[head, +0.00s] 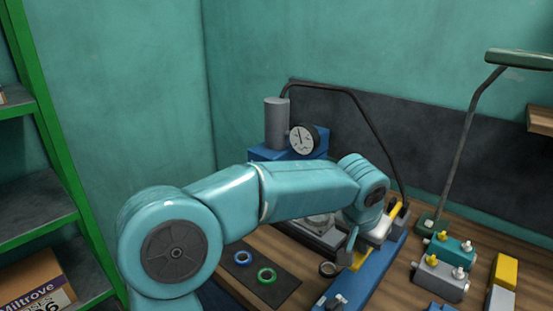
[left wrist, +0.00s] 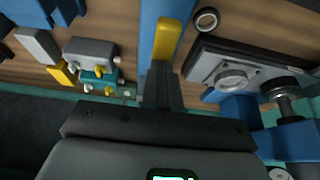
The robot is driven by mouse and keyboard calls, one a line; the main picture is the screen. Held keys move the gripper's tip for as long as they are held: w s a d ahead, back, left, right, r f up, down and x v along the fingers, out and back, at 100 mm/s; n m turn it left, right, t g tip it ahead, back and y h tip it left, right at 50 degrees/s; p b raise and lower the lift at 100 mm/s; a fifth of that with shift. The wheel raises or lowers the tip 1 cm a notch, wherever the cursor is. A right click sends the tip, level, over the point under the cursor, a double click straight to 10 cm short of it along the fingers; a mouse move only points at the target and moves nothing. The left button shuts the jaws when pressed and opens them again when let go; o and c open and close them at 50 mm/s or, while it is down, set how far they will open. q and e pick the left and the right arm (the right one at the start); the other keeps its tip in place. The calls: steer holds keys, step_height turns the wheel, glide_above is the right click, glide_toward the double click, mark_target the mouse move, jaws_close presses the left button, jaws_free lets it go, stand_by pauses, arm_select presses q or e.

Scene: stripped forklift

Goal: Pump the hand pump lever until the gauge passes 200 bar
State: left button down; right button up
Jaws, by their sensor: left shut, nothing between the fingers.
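The hand pump has a blue body (head: 262,153), a grey cylinder (head: 277,122) and a round white gauge (head: 303,139). The gauge's figures are too small to read. My left gripper (head: 352,248) is over the bench, right of and in front of the pump. Its fingers (left wrist: 162,88) are shut with nothing between them. A yellow grip (left wrist: 166,38) shows just beyond the fingertips in the left wrist view; I cannot tell whether they touch it or whether it belongs to the lever. My arm hides part of the pump. My right gripper is not in view.
A blue beam (head: 365,280) runs along the bench. Grey and teal valve blocks (head: 440,281) stand right of it, near a lamp (head: 470,115). A dark mat (head: 262,275) with rings lies left. A green shelf (head: 55,150) stands far left.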

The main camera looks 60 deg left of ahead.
arm_select(q)
step_height(320, 180, down, 3)
steer(key=shift+f+b, duration=0.1)
steer(key=shift+b, duration=0.85)
steer(key=shift+r+p, duration=0.5)
steer(key=shift+p, duration=0.05)
step_height(320, 180, up, 8)
steer(key=p, duration=0.7)
steer(key=shift+r, duration=0.15)
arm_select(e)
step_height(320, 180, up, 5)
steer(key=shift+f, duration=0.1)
arm_select(q)
steer(key=shift+f, duration=0.2)
step_height(320, 180, down, 7)
steer(key=b, duration=0.6)
steer(key=shift+s+b, duration=0.1)
steer(key=shift+b, duration=0.25)
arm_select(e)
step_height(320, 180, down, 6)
arm_select(q)
steer(key=shift+r+p, duration=0.55)
steer(key=shift+p, duration=0.05)
step_height(320, 180, up, 13)
steer(key=p, duration=1.1)
steer(key=shift+w, duration=0.2)
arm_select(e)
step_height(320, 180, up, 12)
